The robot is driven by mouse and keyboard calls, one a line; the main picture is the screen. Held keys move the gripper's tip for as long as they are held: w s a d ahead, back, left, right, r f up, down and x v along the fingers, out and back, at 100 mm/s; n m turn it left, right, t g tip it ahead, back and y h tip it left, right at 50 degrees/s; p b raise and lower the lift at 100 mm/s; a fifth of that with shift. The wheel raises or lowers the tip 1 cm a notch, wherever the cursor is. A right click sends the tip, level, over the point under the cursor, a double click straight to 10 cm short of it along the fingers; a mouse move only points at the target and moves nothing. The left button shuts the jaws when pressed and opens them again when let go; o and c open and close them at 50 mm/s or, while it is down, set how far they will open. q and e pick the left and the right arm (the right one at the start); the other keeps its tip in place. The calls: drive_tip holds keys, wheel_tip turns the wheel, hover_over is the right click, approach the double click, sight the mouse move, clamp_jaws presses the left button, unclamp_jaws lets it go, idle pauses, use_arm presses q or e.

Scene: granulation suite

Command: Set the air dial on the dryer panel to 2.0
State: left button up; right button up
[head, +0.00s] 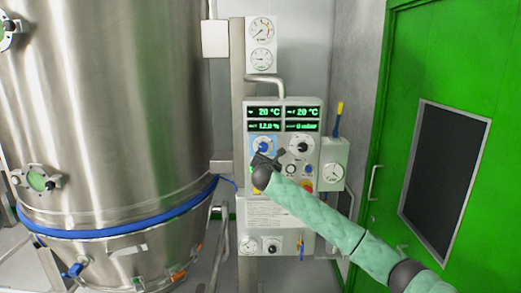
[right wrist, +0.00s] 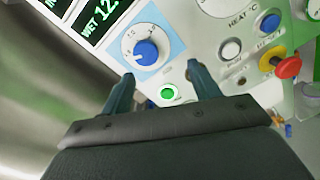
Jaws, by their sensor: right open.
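The dryer panel (head: 316,140) stands right of the big steel vessel. The air dial, a blue knob (head: 263,146) on a light blue square, is at the panel's left, under the green displays. In the right wrist view the blue knob (right wrist: 146,52) shows whole; its exact setting is too small to read. My right gripper (head: 266,160) is just in front of and below the knob in the head view. In the right wrist view its open, empty fingers (right wrist: 160,78) lie below the knob, apart from it. My left gripper is not in view.
The heat dial (head: 300,146) is right of the knob. A green lit button (right wrist: 168,92) shows between my fingers, and a red-and-yellow stop button (right wrist: 287,67) sits to the right. The steel vessel (head: 110,100) is close at left; a green door (head: 400,60) is at right.

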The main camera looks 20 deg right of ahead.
sight(263, 148)
drive_tip(key=w+n+p, duration=0.1)
drive_tip(key=w+n, duration=0.1)
drive_tip(key=w+n+p, duration=0.1)
drive_tip(key=w, duration=0.1)
drive_tip(key=w+r+n+y+p, duration=0.1)
drive_tip(key=w+n, duration=0.1)
drive_tip(key=shift+w+d+r+n+t, duration=0.1)
drive_tip(key=shift+w+d+n+t, duration=0.1)
drive_tip(key=shift+w+n+t, duration=0.15)
drive_tip(key=shift+w+d+p, duration=0.15)
drive_tip(key=shift+w+p, duration=0.2)
drive_tip(key=shift+w, duration=0.05)
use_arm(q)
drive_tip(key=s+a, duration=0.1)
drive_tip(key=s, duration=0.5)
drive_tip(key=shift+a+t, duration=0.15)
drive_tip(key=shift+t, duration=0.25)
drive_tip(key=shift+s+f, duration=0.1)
use_arm(e)
drive_tip(key=c, duration=1)
